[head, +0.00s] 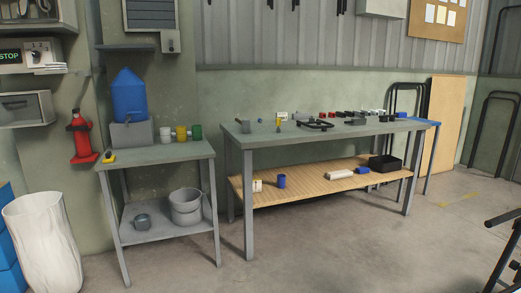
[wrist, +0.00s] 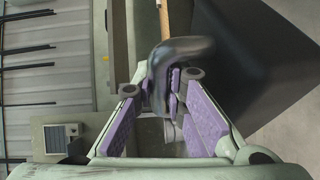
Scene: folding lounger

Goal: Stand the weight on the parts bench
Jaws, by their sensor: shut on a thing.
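My gripper (wrist: 172,92) shows in the wrist view, its purple-padded fingers closed on a dark grey, glossy, rounded thing, which I take to be the weight (wrist: 182,50). It sticks out past the fingertips; its lower part is hidden between them. The gripper and the weight do not show in the head view. The long grey bench with several small parts on top, which I take to be the parts bench (head: 330,137), stands at the middle right in the head view, apart from the gripper. Bare top shows at its left front.
A smaller grey table (head: 150,153) stands left of the bench, with a blue water container (head: 128,95) and cups. The bench's wooden lower shelf (head: 310,182) holds a black bin (head: 384,163). A black tubular frame (head: 500,240) is at the right edge. Front floor is clear.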

